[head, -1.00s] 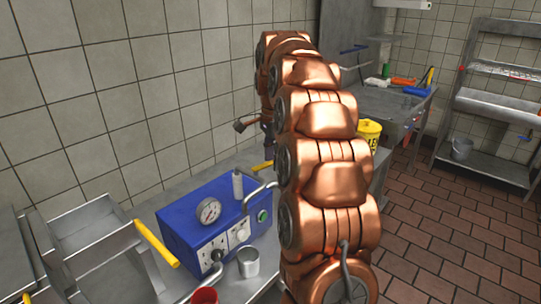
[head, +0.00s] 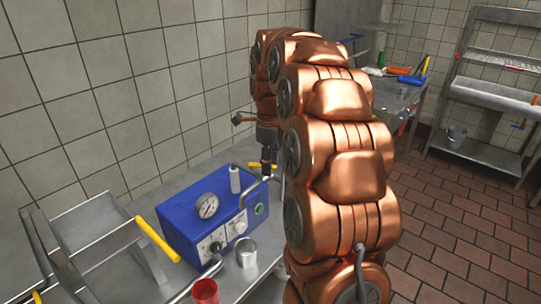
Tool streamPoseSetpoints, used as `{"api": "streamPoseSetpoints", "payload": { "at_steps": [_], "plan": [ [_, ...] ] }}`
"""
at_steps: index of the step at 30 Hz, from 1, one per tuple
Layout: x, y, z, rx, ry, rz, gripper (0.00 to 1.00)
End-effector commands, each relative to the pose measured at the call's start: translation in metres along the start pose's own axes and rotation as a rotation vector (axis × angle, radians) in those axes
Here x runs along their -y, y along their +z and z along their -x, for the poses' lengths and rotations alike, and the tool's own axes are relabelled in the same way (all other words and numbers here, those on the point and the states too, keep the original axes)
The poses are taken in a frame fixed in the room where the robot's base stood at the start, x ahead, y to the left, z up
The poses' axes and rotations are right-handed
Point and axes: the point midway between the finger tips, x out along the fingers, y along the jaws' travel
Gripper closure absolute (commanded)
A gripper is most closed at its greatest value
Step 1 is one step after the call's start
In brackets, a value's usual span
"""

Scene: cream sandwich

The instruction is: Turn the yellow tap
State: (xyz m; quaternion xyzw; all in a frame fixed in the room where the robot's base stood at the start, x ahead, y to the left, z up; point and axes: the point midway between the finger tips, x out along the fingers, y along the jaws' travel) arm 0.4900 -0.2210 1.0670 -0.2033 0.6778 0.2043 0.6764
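A small yellow piece (head: 263,166), possibly the tap, shows behind the blue box with a gauge (head: 205,222), partly hidden by my gripper. A larger yellow handle (head: 156,239) slants in front of the box's left side, by a metal stand; I cannot tell which of the two is the tap. My gripper (head: 268,168) is dark and points down just above the box's back right, close to the small yellow piece. I cannot tell whether they touch. Its fingers are too small to read as open or shut.
A metal cup (head: 246,252) and a red cup (head: 205,291) stand in front of the box. Bent metal pipes rise beside it. A tiled wall (head: 120,90) runs behind the counter. A shelf rack (head: 490,100) stands far right, with open tiled floor (head: 450,230) before it.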

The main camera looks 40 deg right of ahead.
Motion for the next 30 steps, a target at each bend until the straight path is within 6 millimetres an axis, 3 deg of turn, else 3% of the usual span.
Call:
{"api": "streamPoseSetpoints", "payload": {
  "at_steps": [11, 30],
  "plan": [
    [-0.008, 0.001, 0.003, 0.003, -0.003, -0.164, 0.56],
    [-0.007, 0.001, 0.057, 0.003, -0.005, -0.161, 0.56]
  ]
}}
